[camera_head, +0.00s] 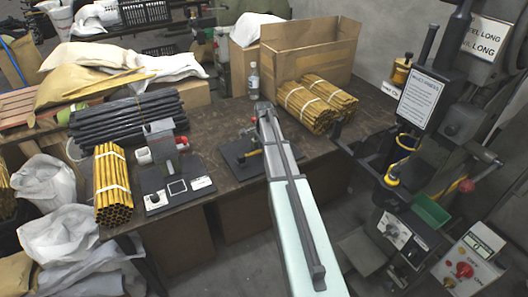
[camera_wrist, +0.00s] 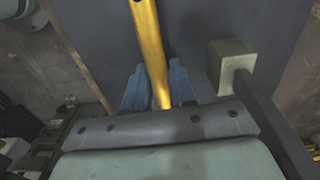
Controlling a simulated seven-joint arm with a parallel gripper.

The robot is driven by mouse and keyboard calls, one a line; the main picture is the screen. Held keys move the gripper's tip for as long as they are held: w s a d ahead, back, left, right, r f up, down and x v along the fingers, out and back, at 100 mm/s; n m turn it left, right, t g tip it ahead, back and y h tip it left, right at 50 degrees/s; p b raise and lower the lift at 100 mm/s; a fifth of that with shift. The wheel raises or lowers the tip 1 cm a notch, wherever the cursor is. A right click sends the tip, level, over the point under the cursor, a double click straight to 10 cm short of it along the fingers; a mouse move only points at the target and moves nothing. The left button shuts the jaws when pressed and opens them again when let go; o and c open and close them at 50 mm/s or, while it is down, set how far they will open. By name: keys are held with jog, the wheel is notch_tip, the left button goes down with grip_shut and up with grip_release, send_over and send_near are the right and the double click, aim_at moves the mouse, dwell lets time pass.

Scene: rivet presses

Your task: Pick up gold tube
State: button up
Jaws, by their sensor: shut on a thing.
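A single gold tube (camera_wrist: 148,45) runs from the top of the wrist view down between my gripper's two blue fingers. My gripper (camera_wrist: 158,88) is shut on the tube, with one finger on each side of it. In the head view a short piece of the gold tube (camera_head: 249,154) shows over a dark plate (camera_head: 232,150) on the table, left of my arm. My arm hides the rest of the tube and most of the gripper there. I cannot tell whether the tube touches the plate.
Black tubes (camera_head: 125,120) lie behind. More gold bundles (camera_head: 305,108) lie before an open cardboard box (camera_head: 325,55). A bottle (camera_head: 253,82) stands nearby. A press (camera_head: 400,165) is at right.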

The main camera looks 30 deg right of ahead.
grip_shut()
